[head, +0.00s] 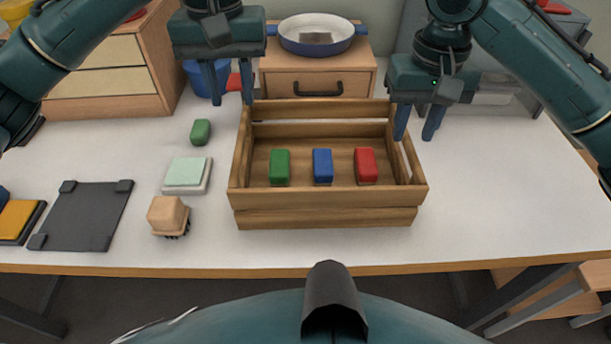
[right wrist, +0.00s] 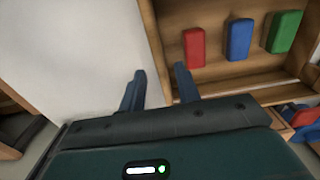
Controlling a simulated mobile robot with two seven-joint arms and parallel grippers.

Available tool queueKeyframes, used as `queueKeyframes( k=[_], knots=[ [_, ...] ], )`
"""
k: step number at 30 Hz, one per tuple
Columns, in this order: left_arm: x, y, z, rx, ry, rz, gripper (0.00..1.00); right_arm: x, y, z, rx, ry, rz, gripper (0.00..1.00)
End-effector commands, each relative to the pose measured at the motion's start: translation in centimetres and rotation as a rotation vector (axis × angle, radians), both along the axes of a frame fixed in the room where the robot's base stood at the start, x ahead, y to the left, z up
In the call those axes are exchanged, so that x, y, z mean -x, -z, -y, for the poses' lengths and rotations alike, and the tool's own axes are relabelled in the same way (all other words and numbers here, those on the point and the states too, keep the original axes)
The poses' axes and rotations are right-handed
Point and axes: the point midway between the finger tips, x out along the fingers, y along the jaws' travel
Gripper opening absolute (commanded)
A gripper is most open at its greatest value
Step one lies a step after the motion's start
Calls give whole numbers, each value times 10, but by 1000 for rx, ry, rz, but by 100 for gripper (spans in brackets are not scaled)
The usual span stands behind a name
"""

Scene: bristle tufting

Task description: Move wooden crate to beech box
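The wooden crate (head: 325,217) is a slatted open box on the white table, holding a green block (head: 279,168), a blue block (head: 322,167) and a red block (head: 365,166). A light-wood box with a black handle (head: 285,85), apparently the beech box, stands behind it. My left gripper (head: 231,100) is open and empty at the crate's back left corner; whether it touches is unclear. My right gripper (head: 417,135) is open by the crate's right wall. In the right wrist view its fingers (right wrist: 160,72) appear on either side of that wall, with a gap.
A blue-handled pan (head: 317,40) sits on the light-wood box. A drawer unit (head: 110,75) and a blue container (head: 202,80) stand back left. A small green item (head: 200,132), a pale green pad (head: 186,173), a wooden brush (head: 168,216) and a dark plate (head: 84,215) lie left. The right front table is clear.

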Motion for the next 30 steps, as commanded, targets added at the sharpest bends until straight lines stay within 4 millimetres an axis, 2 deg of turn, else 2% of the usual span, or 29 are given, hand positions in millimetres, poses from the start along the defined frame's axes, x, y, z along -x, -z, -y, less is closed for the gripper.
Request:
queueKeyframes(
  k=[1, 3, 9, 15, 30],
  knots=[
    [0, 0, 0, 0, 0, 0, 33, -1, -13, 1, 1, 3, 6, 33],
    [0, 0, 0, 0, 0, 0, 33, -1, -26, 1, 1, 2, 5, 33],
    [0, 0, 0, 0, 0, 0, 33, -1, -53, 1, 1, 2, 2, 33],
    [0, 0, 0, 0, 0, 0, 33, 0, -62, 0, 0, 1, -1, 33],
    [0, -2, 0, 0, 1, 1, 33, 0, -64, 0, -1, 1, -1, 33]
  ],
)
